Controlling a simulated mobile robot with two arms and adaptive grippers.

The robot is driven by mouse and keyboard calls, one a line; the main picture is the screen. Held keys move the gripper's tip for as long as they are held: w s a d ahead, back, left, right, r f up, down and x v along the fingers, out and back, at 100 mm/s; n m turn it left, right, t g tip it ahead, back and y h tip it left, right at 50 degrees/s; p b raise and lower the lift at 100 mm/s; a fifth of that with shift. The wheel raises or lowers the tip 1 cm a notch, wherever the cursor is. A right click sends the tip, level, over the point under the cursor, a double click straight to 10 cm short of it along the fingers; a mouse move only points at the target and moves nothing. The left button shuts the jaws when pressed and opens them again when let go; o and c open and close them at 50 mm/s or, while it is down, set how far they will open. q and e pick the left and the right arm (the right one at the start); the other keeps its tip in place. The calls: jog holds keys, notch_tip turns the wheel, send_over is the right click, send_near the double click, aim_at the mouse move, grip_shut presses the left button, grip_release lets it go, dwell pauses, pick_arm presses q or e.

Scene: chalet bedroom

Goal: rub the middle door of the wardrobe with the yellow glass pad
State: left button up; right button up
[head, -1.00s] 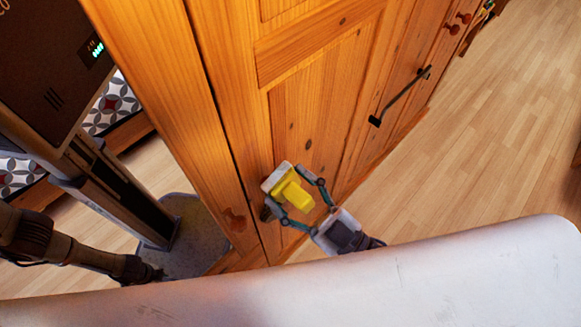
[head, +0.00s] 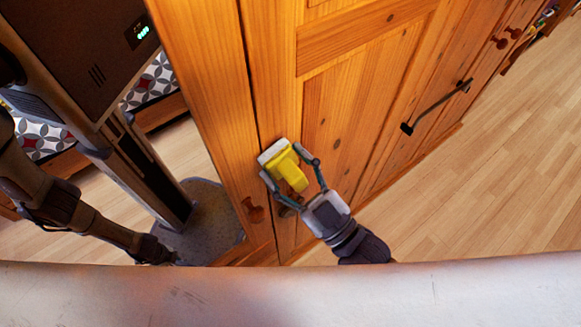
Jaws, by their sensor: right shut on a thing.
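The wooden wardrobe's panelled door (head: 360,110) runs across the middle of the head view, right of a dark vertical seam. I take it for the middle door. The yellow glass pad (head: 291,172), with a pale face plate, is at this door's lower left, close to the seam. The pale plate is turned to the wood; whether it touches cannot be told. My right gripper (head: 291,182) is shut on the pad, one finger on each side. My left arm comes in from the left, and its end goes out of sight behind a pale edge, so its gripper cannot be seen.
A round wooden knob (head: 252,210) sticks out left of the seam, near the pad. A dark bar handle (head: 436,107) and two knobs (head: 500,42) lie farther right. The wood floor (head: 480,190) at right is clear. A patterned textile (head: 155,82) shows behind at left.

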aim_at(301, 184)
jog(key=shift+w+a, duration=0.6)
jog(key=shift+w, duration=0.25)
dwell(0.7)
jog(key=shift+w+d, duration=0.55)
jog(key=shift+d, duration=0.3)
jog(key=shift+w+d, duration=0.5)
jog(key=shift+d, duration=0.3)
jog(key=shift+w, duration=0.15)
jog(key=shift+s+a+p, duration=0.3)
jog(key=shift+s+a, duration=0.3)
jog(key=shift+a, duration=0.25)
jog(key=shift+s+a+p, duration=0.3)
jog(key=shift+s+a, duration=0.3)
jog(key=shift+a, duration=0.2)
jog(key=shift+s+d+p, duration=0.35)
jog(key=shift+s, duration=0.25)
jog(key=shift+s+d+p, duration=0.2)
jog(key=shift+s+d, duration=0.45)
jog(key=shift+s, duration=0.2)
jog(key=shift+s+d+p, duration=0.2)
jog(key=shift+s+d, duration=0.45)
jog(key=shift+s, duration=0.2)
